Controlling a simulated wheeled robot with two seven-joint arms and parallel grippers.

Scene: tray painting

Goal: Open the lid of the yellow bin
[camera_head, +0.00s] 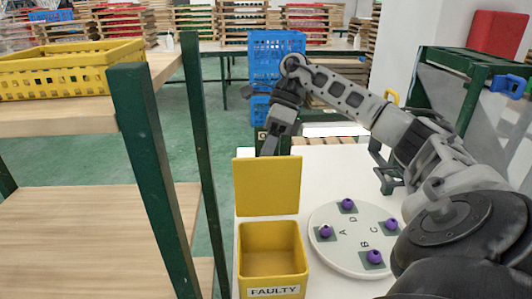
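The yellow bin (250,233), labelled FAULTY, stands on the white table with its top open and its inside looking empty. Its yellow lid (267,187) stands upright at the bin's far edge. My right arm comes in from the right, and its gripper (269,144) points down behind the lid's top edge. The lid hides the lower part of the gripper, so I cannot tell whether it touches the lid or how its fingers stand. My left gripper is not in view.
A round white tray (340,257) with several purple balls on green squares, marked with letters, lies right of the bin. A wooden shelf (80,218) with dark green posts stands left, holding a yellow crate (72,75). Blue crates (270,46) stand behind.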

